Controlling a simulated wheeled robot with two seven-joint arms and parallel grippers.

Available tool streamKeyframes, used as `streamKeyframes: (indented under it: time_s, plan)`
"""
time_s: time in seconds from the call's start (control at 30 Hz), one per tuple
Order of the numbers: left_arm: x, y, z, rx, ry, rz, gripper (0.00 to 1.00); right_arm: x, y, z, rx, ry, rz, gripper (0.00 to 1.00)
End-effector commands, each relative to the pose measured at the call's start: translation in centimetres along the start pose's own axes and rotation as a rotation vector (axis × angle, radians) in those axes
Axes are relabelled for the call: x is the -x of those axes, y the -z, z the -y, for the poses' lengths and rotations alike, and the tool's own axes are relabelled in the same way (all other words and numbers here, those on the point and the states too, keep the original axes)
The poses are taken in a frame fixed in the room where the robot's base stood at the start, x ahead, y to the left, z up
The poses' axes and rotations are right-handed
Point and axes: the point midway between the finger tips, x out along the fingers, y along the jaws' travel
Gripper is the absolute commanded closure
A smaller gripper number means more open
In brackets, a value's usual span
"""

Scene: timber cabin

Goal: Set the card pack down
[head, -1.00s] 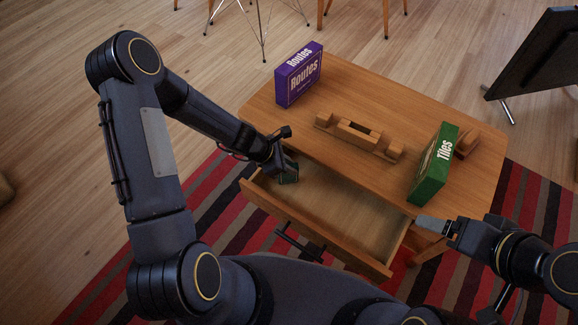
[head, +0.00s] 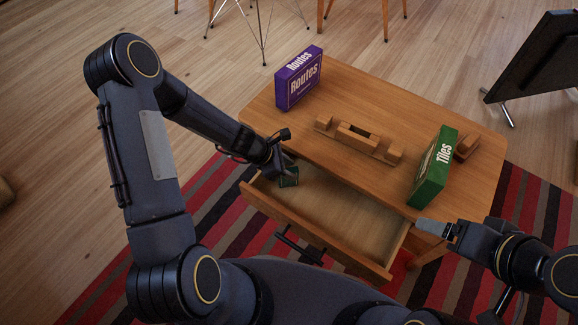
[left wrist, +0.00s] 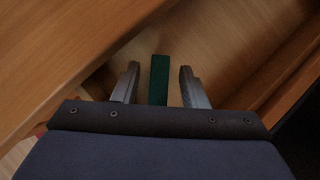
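The card pack (head: 289,178) is small and dark green. It is at the left end of the open drawer (head: 345,212), just below my left gripper (head: 284,172). In the left wrist view the card pack (left wrist: 159,79) stands between the two fingers of my left gripper (left wrist: 158,83), with a gap on each side. The left gripper is open and does not grip it. The pack seems to rest on the drawer floor. My right gripper (head: 434,226) is by the table's right front edge, its fingers seen edge-on and their opening unclear.
The wooden table (head: 400,115) holds a purple Routes box (head: 299,80), a wooden block stand (head: 357,137) and a green Tiles box (head: 433,170). The drawer's middle and right are empty. A dark panel on legs (head: 535,60) stands at the right.

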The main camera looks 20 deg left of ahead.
Motion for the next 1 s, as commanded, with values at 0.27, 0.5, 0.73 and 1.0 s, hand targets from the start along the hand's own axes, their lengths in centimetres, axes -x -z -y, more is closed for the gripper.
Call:
streamKeyframes:
  time_s: [0.27, 0.5, 0.73, 1.0]
  plan:
    - [6.4, -0.3, -0.1, 0.001, -0.005, -0.002, 0.61, 2.5, 1.3, 1.2, 0.000, 0.000, 0.000, 0.21]
    - [10.4, -0.1, -0.1, 0.002, -0.003, -0.001, 0.61, 3.8, 1.9, 1.8, 0.000, 0.000, 0.000, 0.21]
    - [11.6, 0.0, 0.0, 0.000, -0.001, -0.001, 0.61, 4.1, 2.1, 1.9, 0.000, 0.000, 0.000, 0.21]
    - [18.4, -4.5, 0.8, -0.374, -0.052, 0.020, 0.61, 4.1, 2.0, 1.9, 0.000, 0.000, 0.000, 0.21]
